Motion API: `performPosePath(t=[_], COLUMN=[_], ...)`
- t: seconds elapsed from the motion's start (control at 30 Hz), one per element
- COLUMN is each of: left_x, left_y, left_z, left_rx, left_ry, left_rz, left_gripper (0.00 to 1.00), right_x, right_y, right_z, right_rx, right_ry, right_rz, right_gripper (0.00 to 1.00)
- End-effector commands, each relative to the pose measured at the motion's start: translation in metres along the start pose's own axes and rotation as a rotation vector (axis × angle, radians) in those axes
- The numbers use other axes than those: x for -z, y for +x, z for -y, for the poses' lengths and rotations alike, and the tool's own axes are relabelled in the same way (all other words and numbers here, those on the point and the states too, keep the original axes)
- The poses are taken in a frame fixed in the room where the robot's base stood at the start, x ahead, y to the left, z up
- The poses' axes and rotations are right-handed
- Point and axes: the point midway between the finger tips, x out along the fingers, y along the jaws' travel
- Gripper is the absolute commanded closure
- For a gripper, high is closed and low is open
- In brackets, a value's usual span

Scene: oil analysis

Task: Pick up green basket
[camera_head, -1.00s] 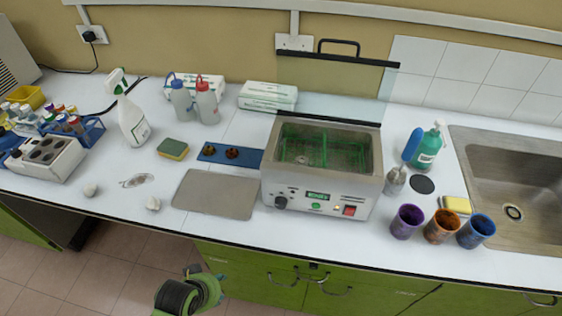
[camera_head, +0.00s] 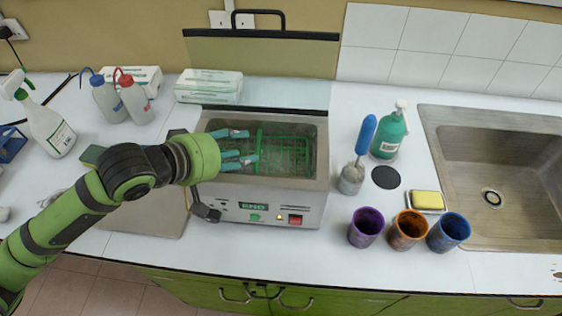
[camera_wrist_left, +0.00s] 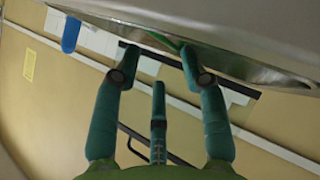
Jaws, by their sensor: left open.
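The green basket (camera_head: 287,156) is a wire frame sitting inside the open metal bath (camera_head: 318,185), in the head view. My left gripper (camera_head: 251,146) reaches in from the left over the bath, its teal fingers spread at the basket's left part. It is open and holds nothing. Whether a finger touches the basket, I cannot tell. In the left wrist view the gripper's fingers (camera_wrist_left: 158,68) stand apart, pointing at the bath's edge, and a green strip that looks like part of the basket (camera_wrist_left: 166,41) shows between them. My right gripper is not in view.
The bath's glass lid (camera_head: 262,57) stands raised behind it. To its right are a blue-handled tool in a metal cup (camera_head: 352,178), a green bottle (camera_head: 390,135), several coloured cups, including a purple one (camera_head: 365,228), and a sink (camera_head: 505,175). Wash bottles (camera_head: 135,98) stand behind left.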

Motion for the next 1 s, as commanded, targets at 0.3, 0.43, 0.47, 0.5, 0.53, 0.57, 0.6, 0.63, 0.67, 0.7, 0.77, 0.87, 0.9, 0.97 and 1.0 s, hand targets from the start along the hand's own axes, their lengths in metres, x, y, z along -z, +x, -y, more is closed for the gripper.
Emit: performPosePath(t=[0.3, 0.43, 0.47, 0.5, 0.53, 0.57, 0.6, 0.63, 0.67, 0.7, 0.77, 0.87, 0.9, 0.97, 1.0], left_x=[0.001, 0.001, 0.001, 0.001, 0.001, 0.001, 0.000, 0.000, 0.000, 0.000, 0.000, 0.000, 0.000, 0.000, 0.000], left_y=[0.029, 0.051, 0.055, 0.060, 0.063, 0.066, 0.068, 0.069, 0.070, 0.071, 0.071, 0.071, 0.071, 0.070, 0.070], left_z=[0.000, 0.000, -0.001, 0.000, 0.001, 0.001, 0.000, 0.001, 0.001, 0.001, 0.002, 0.002, 0.002, 0.002, 0.002], left_rx=[0.000, 0.001, 0.000, 0.000, 0.001, 0.001, 0.000, 0.000, 0.000, 0.000, 0.001, 0.001, 0.001, 0.001, 0.001], left_ry=[-0.010, -0.010, -0.010, -0.010, -0.009, -0.008, -0.008, -0.007, -0.007, -0.007, -0.006, -0.006, -0.007, -0.007, -0.007], left_rz=[0.003, 0.003, 0.002, 0.002, 0.002, 0.002, 0.001, 0.001, 0.001, 0.001, 0.001, 0.001, 0.001, 0.001, 0.001], left_gripper=[0.57, 0.57, 0.57, 0.57, 0.57, 0.57, 0.57, 0.57, 0.57, 0.57, 0.57, 0.57, 0.73, 0.97, 1.00], right_x=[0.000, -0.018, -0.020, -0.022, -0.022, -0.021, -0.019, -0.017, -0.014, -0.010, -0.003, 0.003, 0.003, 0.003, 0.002], right_y=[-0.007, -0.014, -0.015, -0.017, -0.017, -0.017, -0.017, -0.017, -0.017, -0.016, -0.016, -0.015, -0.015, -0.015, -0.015], right_z=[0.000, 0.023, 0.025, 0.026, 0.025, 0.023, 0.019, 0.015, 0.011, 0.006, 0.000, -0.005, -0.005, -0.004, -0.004], right_rx=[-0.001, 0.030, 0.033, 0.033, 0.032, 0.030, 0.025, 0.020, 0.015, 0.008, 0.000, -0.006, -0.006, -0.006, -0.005], right_ry=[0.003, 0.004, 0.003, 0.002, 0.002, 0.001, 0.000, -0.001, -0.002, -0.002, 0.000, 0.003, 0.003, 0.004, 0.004], right_rz=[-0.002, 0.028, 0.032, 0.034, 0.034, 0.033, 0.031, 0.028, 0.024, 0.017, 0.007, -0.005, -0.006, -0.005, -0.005], right_gripper=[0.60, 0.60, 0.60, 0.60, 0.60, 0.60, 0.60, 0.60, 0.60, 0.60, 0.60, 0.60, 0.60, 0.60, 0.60])
